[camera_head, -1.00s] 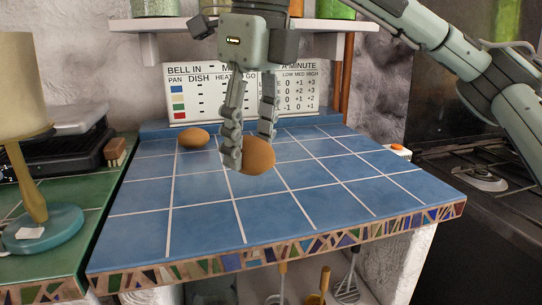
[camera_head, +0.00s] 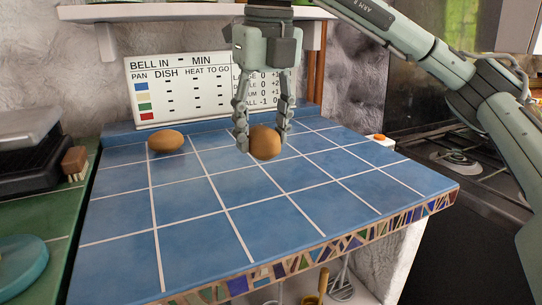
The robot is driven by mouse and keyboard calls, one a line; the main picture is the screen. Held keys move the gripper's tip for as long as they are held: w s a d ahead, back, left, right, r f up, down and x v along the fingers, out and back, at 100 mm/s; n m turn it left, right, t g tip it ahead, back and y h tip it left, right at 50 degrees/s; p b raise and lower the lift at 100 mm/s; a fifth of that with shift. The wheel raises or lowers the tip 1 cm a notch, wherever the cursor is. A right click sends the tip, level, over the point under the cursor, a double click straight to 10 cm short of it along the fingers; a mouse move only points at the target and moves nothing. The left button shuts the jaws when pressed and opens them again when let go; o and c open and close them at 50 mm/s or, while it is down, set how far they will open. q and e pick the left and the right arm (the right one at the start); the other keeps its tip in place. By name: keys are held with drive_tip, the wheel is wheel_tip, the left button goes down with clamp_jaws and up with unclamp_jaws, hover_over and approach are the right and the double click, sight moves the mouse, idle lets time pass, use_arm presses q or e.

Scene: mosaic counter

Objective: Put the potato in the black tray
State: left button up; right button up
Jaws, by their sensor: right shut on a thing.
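My right gripper (camera_head: 264,138) points down over the blue tiled counter (camera_head: 215,205). It is shut on a rounded brown potato (camera_head: 265,144), held low between its fingers. I cannot tell whether the potato touches the tiles. A similar tan-brown oval thing (camera_head: 165,141) lies at the back left of the tiles, apart from the gripper. A black tray-like thing (camera_head: 40,172) with a grey top stands on the green counter at the left edge, partly cut off. I cannot tell whether it is the black tray. My left gripper is not in view.
A sign board (camera_head: 180,88) leans at the back behind the gripper, below a white shelf (camera_head: 190,11). A teal round base (camera_head: 20,265) stands on the green counter at lower left. A small orange-topped thing (camera_head: 380,138) sits at the right. The middle and front tiles are clear.

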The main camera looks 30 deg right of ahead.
sight(272, 134)
drive_tip(key=shift+w+d+f, duration=0.35)
drive_tip(key=shift+d, duration=0.25)
drive_tip(key=shift+w+d+f, duration=0.3)
drive_tip(key=shift+d+f, duration=0.05)
drive_tip(key=shift+d, duration=0.2)
drive_tip(key=shift+w+d+f, duration=0.15)
drive_tip(key=shift+f, duration=0.25)
wheel_tip(272, 134, down, 3)
drive_tip(key=shift+f, duration=0.35)
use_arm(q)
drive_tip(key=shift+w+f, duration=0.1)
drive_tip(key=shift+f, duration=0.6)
use_arm(e)
drive_tip(key=shift+f, duration=0.1)
